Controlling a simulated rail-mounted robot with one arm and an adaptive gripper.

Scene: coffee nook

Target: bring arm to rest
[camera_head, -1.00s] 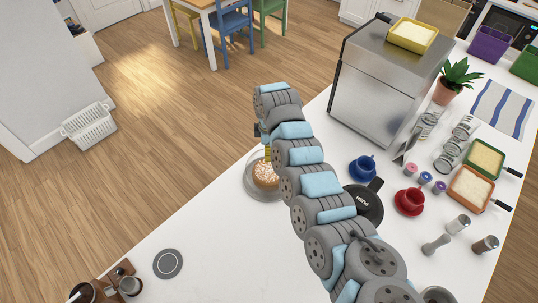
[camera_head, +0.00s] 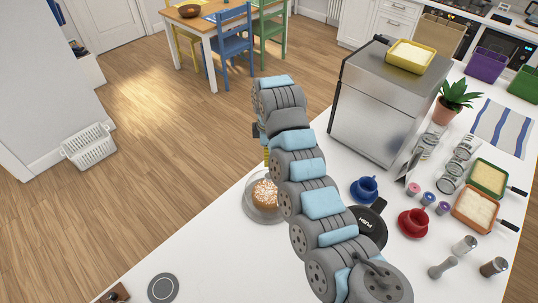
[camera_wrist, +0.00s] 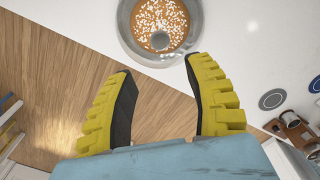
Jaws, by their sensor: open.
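My gripper (camera_wrist: 160,85) shows in the wrist view with its two yellow, black-padded fingers spread apart and nothing between them. In the head view my arm (camera_head: 300,170) reaches from the lower right over the white counter. My gripper's fingers are mostly hidden there behind the arm, near the cake (camera_head: 265,194).
A steel appliance (camera_head: 380,105) stands right of my arm. The counter's front left is mostly bare, with a grey disc (camera_head: 163,288).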

